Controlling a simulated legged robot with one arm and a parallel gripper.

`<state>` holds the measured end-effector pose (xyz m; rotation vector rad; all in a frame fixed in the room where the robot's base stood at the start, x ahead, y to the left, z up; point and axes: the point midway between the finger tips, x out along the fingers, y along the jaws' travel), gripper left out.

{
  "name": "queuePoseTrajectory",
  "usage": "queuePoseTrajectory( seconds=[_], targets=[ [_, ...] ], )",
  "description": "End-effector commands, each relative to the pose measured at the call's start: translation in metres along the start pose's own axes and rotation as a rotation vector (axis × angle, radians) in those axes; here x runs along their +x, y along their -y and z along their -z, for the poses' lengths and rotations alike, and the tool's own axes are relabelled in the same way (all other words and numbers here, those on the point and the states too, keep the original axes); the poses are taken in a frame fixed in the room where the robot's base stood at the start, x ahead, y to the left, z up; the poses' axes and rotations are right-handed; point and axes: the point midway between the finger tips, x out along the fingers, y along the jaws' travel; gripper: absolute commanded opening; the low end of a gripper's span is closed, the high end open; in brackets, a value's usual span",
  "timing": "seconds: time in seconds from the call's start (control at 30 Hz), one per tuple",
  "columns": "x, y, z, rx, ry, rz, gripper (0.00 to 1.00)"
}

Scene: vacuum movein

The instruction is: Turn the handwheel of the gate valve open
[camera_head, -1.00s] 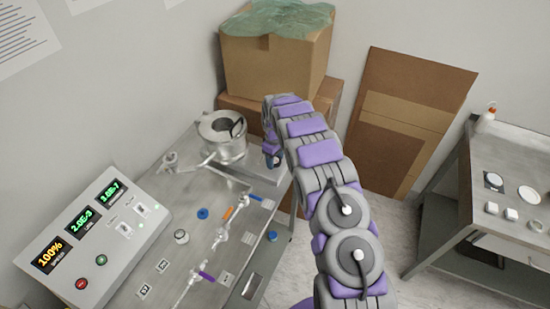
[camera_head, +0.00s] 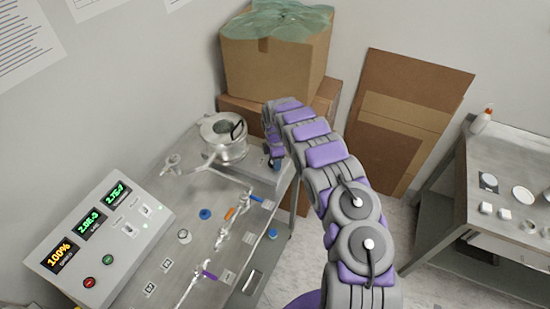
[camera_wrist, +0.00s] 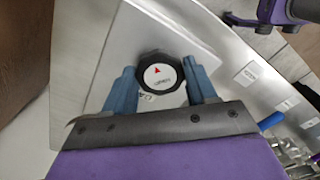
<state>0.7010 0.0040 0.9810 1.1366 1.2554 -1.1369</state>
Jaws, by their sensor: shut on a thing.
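In the wrist view, the handwheel (camera_wrist: 158,60) is a black round knob with a white face, a red arrow mark and small print I cannot read. It sits on a pale metal plate (camera_wrist: 190,40). My gripper (camera_wrist: 158,78) has one blue finger on each side of the knob and is shut on it. In the head view my gripper (camera_head: 276,160) is at the far right corner of the metal bench, beside the silver flanged vessel (camera_head: 228,150). The handwheel is hidden there behind my arm.
A control box (camera_head: 98,240) with lit displays stands on the bench's left. Thin pipes with coloured valve handles (camera_head: 222,235) run across the bench (camera_head: 150,235). Cardboard boxes (camera_head: 275,65) stand behind it. A second table (camera_head: 510,165) is at the right, with floor between.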

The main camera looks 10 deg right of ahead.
Motion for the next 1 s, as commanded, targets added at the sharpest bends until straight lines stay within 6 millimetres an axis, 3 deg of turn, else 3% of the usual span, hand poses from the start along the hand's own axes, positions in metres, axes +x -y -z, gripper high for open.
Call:
queuePoseTrajectory(
  seconds=[0.5, 1.0],
  targets=[
    [-0.0048, -0.0046, -0.0006, -0.451, 0.003, -0.014, 0.26],
    [-0.0045, -0.0056, -0.0001, -0.652, 0.006, -0.015, 0.26]
  ],
)
